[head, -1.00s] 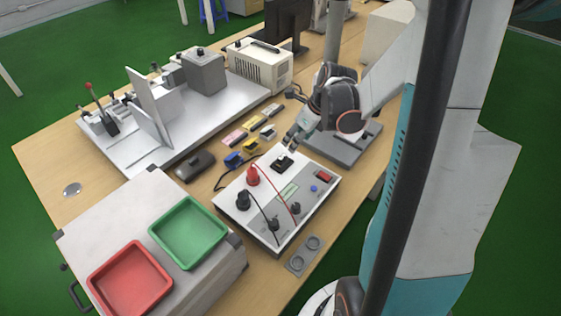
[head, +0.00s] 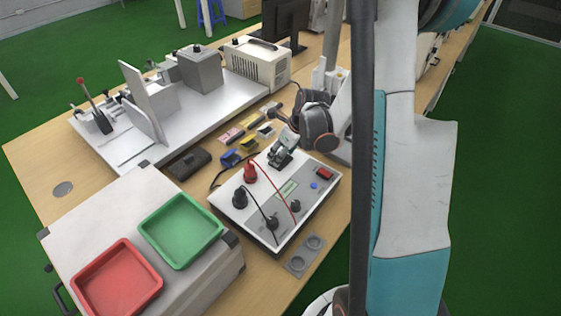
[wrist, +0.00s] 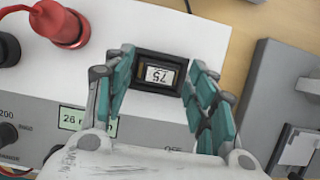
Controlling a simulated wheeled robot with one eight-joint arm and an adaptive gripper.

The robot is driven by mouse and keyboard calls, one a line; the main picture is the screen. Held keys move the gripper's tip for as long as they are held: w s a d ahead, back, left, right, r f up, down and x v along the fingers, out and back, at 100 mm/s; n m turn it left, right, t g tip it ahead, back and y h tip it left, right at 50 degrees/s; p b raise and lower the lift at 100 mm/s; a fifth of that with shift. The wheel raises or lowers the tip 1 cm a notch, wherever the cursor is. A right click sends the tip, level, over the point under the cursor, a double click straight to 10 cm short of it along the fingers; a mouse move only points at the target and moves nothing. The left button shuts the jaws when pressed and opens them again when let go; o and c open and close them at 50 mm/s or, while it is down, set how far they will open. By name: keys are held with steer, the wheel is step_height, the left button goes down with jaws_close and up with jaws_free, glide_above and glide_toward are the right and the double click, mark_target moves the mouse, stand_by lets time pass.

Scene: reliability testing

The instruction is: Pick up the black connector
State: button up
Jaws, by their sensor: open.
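The black connector (wrist: 143,59) is a small dark rectangular block with a white label reading 75. It sits on the white top of the test box (wrist: 110,20), which also shows in the head view (head: 228,196). My gripper (wrist: 162,62) is open, with one teal finger on each side of the connector. I cannot tell whether either finger touches it.
A red plug (head: 250,172) and a black plug (head: 240,197) with cables stand on the box. Green (head: 181,231) and red (head: 118,282) trays stand front left. A grey device (wrist: 280,85) lies beside the box.

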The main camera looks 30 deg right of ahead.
steer(key=c, duration=1)
steer(key=shift+c, duration=0.2)
